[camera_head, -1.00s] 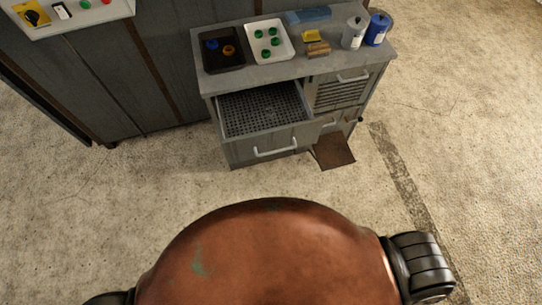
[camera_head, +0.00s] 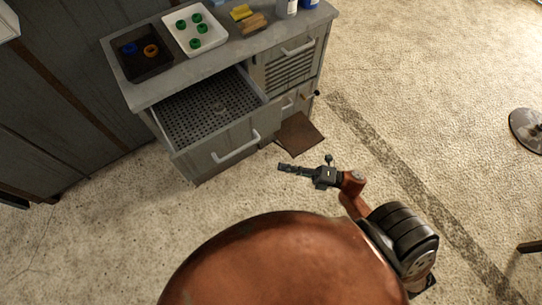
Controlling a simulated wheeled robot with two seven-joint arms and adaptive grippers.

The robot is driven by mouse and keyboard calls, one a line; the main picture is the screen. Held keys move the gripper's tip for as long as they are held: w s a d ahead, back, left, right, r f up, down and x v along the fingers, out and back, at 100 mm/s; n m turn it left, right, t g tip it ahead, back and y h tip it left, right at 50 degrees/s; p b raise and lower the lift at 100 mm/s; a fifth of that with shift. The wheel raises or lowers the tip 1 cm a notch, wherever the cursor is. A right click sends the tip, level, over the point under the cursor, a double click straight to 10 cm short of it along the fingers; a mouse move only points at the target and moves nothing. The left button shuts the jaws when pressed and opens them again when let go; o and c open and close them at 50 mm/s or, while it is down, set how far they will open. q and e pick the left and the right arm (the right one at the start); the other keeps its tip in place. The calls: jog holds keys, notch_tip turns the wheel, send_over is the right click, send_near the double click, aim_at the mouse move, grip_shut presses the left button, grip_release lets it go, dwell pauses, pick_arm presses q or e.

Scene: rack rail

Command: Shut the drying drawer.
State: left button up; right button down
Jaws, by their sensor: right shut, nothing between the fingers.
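The drying drawer (camera_head: 212,150) is the open drawer at the left of the grey cabinet. It is pulled out toward me and shows a perforated dark bottom. Its white bar handle (camera_head: 236,148) is on the front panel. My right gripper (camera_head: 284,167) is shut and empty. In the picture it is to the right of the drawer handle and slightly below it, apart from it, over the floor in front of the cabinet. My left gripper is not in view.
The grey cabinet (camera_head: 150,95) bears a black tray (camera_head: 140,66) and a white tray (camera_head: 178,42) with green rings, plus sponges and bottles. A brown flap (camera_head: 300,134) lies low at the cabinet's right. A round metal base (camera_head: 528,128) stands at far right. Floor in front is clear.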

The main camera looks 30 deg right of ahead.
jog(key=w+d+x, duration=0.2)
jog(key=x, duration=0.9)
jog(key=shift+w+a+b, duration=0.3)
jog(key=shift+w+b, duration=0.05)
jog(key=shift+b, duration=0.1)
jog(key=shift+r, duration=0.2)
